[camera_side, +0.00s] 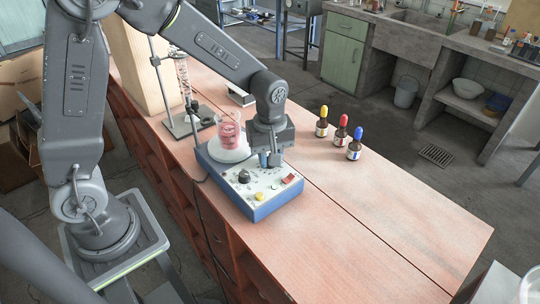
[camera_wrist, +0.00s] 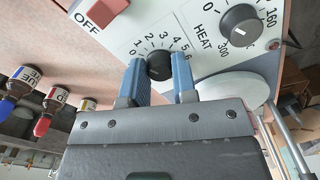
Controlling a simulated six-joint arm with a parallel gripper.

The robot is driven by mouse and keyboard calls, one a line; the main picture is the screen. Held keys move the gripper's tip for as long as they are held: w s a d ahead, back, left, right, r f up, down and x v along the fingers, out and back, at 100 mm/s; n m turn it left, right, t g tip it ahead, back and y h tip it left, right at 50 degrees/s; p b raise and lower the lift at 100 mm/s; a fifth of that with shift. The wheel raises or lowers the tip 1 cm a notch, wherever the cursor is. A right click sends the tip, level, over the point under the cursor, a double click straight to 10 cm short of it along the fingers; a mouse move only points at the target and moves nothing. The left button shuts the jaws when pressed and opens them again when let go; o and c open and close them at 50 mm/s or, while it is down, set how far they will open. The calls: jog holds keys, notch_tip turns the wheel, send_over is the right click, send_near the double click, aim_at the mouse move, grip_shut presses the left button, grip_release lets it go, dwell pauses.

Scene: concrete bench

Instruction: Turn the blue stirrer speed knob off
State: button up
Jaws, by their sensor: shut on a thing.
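The hotplate stirrer (camera_side: 262,212) has a blue body and a pale front panel. In the wrist view its stirrer speed knob (camera_wrist: 159,69) is black, with a scale from 0 to 6 around it. My gripper (camera_wrist: 160,78) has its two blue fingers on either side of this knob and is shut on it. In the side view my gripper (camera_side: 269,161) points down at the panel and mostly hides this knob. I cannot tell clearly which number the knob points to.
A heat knob (camera_wrist: 240,27) and a red switch (camera_wrist: 105,11) marked OFF lie close to my fingers. A beaker of pink liquid (camera_side: 229,131) stands on the white plate beside my gripper. Several dropper bottles (camera_side: 342,132) stand to the right. The bench front is clear.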

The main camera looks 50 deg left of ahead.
jog(key=shift+n, duration=1.1)
jog(key=o, duration=0.9)
jog(key=shift+o, duration=0.2)
notch_tip(320, 180, up, 14)
